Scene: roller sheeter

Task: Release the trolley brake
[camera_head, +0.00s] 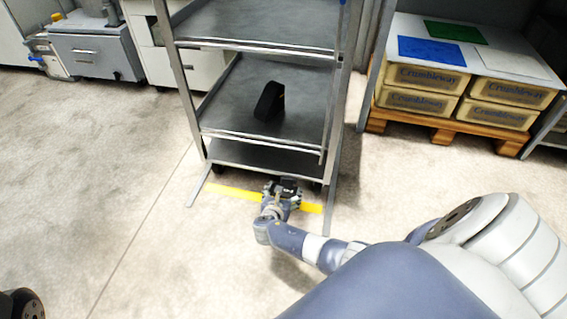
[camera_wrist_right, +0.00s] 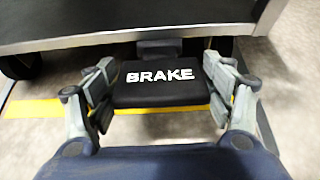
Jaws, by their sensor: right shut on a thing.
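The metal trolley (camera_head: 265,155) stands upright on the floor at the picture's middle in the head view. Its brake pedal (camera_wrist_right: 160,87), a black block marked BRAKE in white, sticks out below the bottom shelf edge in the right wrist view. My right gripper (camera_wrist_right: 160,92) has a finger on each side of the pedal and is shut on it. In the head view my right gripper (camera_head: 282,190) is low at the trolley's front edge and covers most of the pedal. My left gripper is not in view; only a dark part shows at the lower left.
A black object (camera_head: 269,102) rests on the trolley's middle shelf. Yellow floor tape (camera_head: 232,192) and metal floor strips (camera_head: 198,187) lie around the trolley base. Crates (camera_head: 425,77) on a wooden pallet (camera_head: 440,130) stand at the right. The floor at the left is clear.

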